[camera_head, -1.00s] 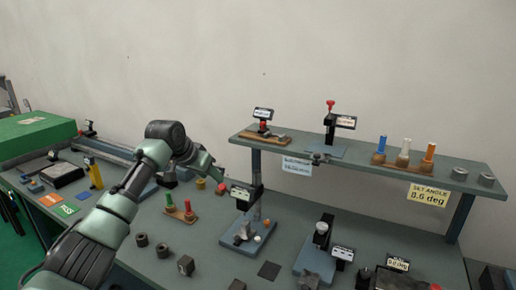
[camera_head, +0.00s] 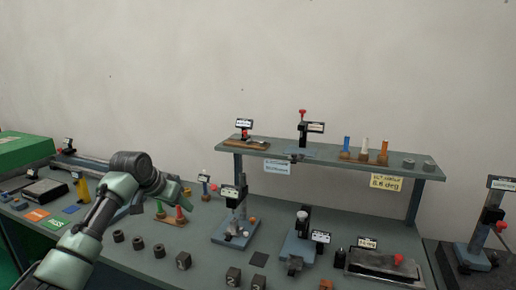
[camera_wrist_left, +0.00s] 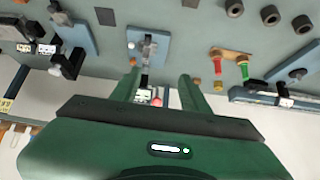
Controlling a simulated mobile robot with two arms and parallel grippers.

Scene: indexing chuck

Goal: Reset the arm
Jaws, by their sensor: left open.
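My left arm (camera_head: 96,215) reaches in from the left over the bench, bent at its elbow. Its hand end is near the red and green pegs, and its fingers are hard to make out in the head view. In the left wrist view my left gripper (camera_wrist_left: 160,92) is open, its two green fingers apart. A stand with a small display (camera_head: 235,205) is to its right in the head view. In the wrist view a display and a red knob (camera_wrist_left: 157,97) show between the fingers, apparently beyond them. My right gripper is not in view.
A raised shelf (camera_head: 330,165) carries small fixtures and blue, white and orange pegs. The peg holder (camera_head: 172,220), black rings and dark blocks (camera_head: 183,260) lie on the bench. A clamp fixture (camera_head: 298,250) and a red-knobbed stand (camera_head: 480,235) stand to the right.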

